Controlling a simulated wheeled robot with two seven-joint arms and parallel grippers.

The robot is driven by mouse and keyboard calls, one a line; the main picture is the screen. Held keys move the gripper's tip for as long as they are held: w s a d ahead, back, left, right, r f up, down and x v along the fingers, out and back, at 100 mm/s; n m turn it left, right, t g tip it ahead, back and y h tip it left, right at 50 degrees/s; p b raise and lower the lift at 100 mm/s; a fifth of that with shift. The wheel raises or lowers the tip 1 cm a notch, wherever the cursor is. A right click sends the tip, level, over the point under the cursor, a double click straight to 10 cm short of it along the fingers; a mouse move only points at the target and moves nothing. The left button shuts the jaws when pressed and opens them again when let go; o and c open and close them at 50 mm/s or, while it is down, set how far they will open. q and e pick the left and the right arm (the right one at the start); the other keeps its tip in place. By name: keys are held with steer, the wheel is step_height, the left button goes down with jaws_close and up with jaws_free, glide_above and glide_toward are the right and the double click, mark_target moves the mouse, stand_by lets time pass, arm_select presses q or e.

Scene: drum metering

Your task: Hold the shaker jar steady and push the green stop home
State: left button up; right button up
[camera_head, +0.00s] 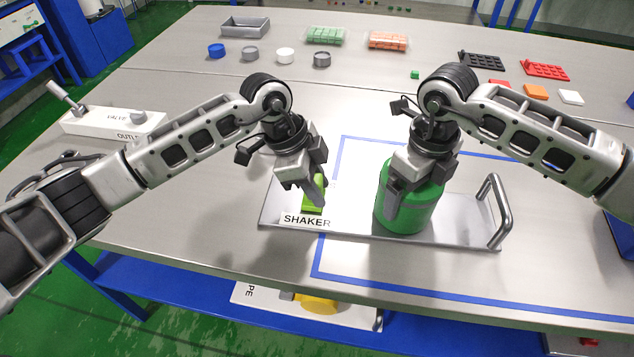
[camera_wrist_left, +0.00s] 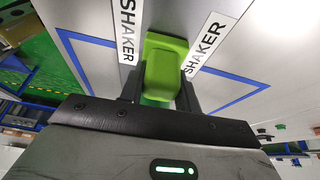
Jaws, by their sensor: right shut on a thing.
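The green shaker jar (camera_head: 418,212) stands upright on a grey metal plate with a handle. My right gripper (camera_head: 398,200) is shut on the jar from above, and its fingers and wrist hide part of it. The bright green stop (camera_head: 312,188) is at the plate's left end, behind the SHAKER label (camera_head: 306,220). My left gripper (camera_head: 308,196) is pointed down over the stop. In the left wrist view the stop (camera_wrist_left: 165,65) lies between the two dark fingers, which are parted around it. Whether they touch its sides is not clear.
A metal handle (camera_head: 492,212) rises at the plate's right end. A white OUTLET box (camera_head: 112,122) is at the left. Several small round lids, trays (camera_head: 246,27) and coloured blocks sit at the back. The table's front edge is close to the plate.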

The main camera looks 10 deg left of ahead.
arm_select(q)
jaws_close()
steer(key=d, duration=0.7)
steer(key=shift+w+d, duration=0.15)
steer(key=shift+d, duration=0.2)
arm_select(e)
steer(key=shift+a+r, duration=0.1)
arm_select(q)
steer(key=o, duration=1.1)
jaws_free()
steer(key=shift+a, duration=0.1)
steer(key=shift+a+r, duration=0.15)
steer(key=shift+r, duration=0.15)
steer(key=v, duration=1.1)
steer(key=shift+r, duration=0.25)
